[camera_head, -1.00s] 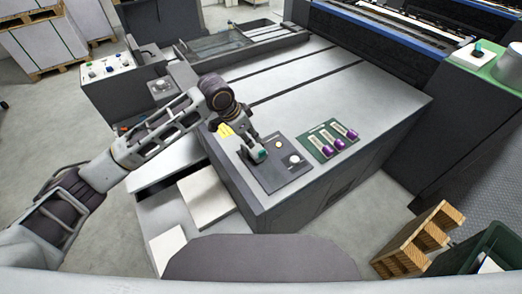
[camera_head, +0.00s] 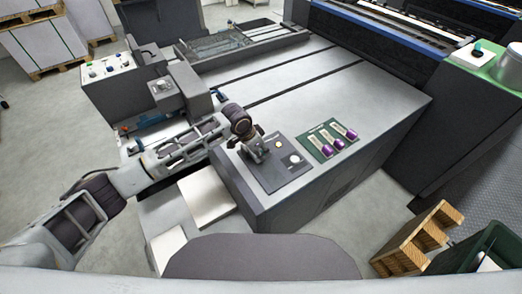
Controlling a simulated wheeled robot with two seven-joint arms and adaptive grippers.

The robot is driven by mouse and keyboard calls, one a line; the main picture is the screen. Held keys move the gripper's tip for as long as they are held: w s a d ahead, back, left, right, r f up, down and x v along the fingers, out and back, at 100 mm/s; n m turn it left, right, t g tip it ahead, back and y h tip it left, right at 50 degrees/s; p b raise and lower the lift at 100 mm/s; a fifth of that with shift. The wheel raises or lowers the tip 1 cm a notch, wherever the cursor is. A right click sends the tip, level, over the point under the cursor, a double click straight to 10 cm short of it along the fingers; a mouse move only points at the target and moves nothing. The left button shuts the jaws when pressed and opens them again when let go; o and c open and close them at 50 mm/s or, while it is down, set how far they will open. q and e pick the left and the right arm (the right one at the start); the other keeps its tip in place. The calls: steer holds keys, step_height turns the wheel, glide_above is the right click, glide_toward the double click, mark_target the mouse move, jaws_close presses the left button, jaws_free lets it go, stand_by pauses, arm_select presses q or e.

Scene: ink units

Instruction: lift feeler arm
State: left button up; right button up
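My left gripper (camera_head: 259,153) is low over the dark control panel (camera_head: 285,175) at the front left corner of the grey machine top. My wrist hides its fingers in part, so I cannot tell whether they are open or shut. The green knob seen there earlier is now hidden behind the gripper. A grey block-shaped part (camera_head: 186,84) stands on the machine's left side, beyond my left forearm. I cannot tell for sure which part is the feeler arm. My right gripper is not in view.
A green panel (camera_head: 324,143) with several purple-ended levers lies right of the dark panel. White-topped stacks (camera_head: 206,194) sit below the machine's left edge.

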arm_select(q)
steer(key=shift+d+f, duration=0.1)
steer(key=shift+f, duration=0.2)
jaws_close()
